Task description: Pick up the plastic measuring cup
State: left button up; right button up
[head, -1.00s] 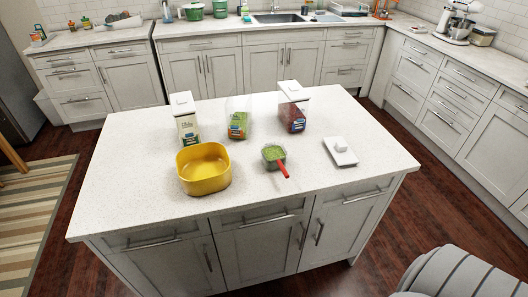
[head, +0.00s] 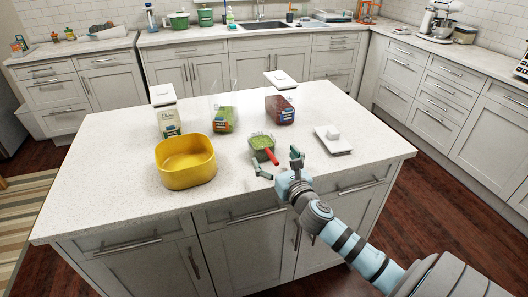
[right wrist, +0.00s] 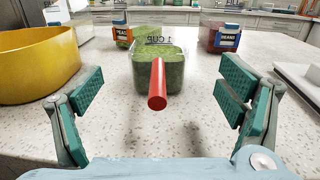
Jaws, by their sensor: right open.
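The plastic measuring cup (head: 262,146) is clear, holds something green and has a red handle; it stands upright on the island counter (head: 110,150). In the right wrist view the cup (right wrist: 172,75) is straight ahead, its red handle (right wrist: 157,85) pointing at me. My right gripper (head: 279,163) is open at the counter's front edge, just short of the cup. In the right wrist view its teal finger pads (right wrist: 162,100) stand apart on either side of the handle, touching nothing that I can see. My left gripper is not in view.
A yellow bowl (head: 186,162) stands left of the cup. Behind are a white-lidded container (head: 168,120), an open clear container with green contents (head: 223,118) and a container of dark red beans (head: 280,108). A loose white lid (head: 333,139) lies right of the cup.

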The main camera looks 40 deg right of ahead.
aim_at(266, 148)
jog(key=x, duration=0.4)
jog(key=shift+w+a+f, duration=0.1)
jog(key=shift+w+f, duration=0.1)
jog(key=shift+f, duration=0.05)
jog(key=shift+w+f, duration=0.1)
jog(key=shift+w, duration=0.2)
jog(key=shift+s, duration=0.15)
jog(key=c, duration=1.5)
notch_tip(266, 148, up, 10)
jog(key=p, duration=0.5)
jog(key=shift+f, duration=0.2)
jog(key=shift+r, duration=0.4)
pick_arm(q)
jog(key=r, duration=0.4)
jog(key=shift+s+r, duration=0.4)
pick_arm(e)
jog(key=shift+f, duration=0.1)
